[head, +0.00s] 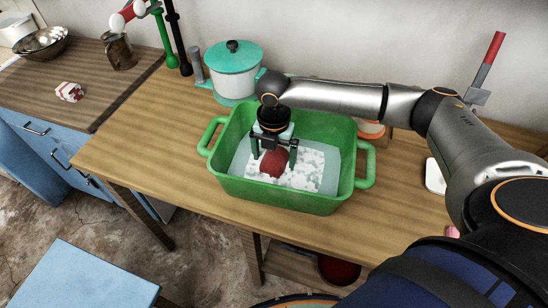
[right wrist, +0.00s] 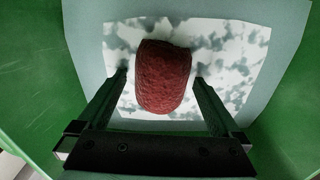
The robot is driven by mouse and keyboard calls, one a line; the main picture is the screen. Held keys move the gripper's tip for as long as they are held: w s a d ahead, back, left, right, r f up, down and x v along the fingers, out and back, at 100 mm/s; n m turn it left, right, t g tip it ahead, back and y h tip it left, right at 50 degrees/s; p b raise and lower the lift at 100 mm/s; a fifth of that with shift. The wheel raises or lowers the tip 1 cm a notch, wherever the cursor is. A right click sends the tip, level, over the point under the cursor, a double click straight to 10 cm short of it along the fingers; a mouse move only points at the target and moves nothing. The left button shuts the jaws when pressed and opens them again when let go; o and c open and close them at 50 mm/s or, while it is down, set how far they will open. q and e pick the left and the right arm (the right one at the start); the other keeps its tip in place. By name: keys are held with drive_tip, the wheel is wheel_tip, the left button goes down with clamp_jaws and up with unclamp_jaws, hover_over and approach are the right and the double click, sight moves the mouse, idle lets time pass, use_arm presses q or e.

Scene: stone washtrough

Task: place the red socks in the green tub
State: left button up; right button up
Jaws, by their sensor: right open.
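The green tub (head: 290,198) stands on the wooden table and holds pale water with white foam (head: 310,165). The red socks (head: 274,165) are a rounded dark red bundle inside the tub, over the foam. My right gripper (head: 274,154) reaches down into the tub from above. In the right wrist view my right gripper (right wrist: 160,80) is open, with one finger on each side of the red socks (right wrist: 163,78) and a visible gap at both sides. The tub's green walls (right wrist: 30,75) surround this. My left gripper is not in view.
A teal-lidded pot (head: 232,80) stands behind the tub at the left. A red-and-white bundle (head: 69,92) and a metal bowl (head: 43,42) are on the left counter. A white object (head: 435,176) lies right of the tub. The table left of the tub is clear.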

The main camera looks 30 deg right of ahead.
sight(274, 155)
wheel_tip(274, 155, up, 12)
drive_tip(key=p, duration=0.1)
idle(0.5)
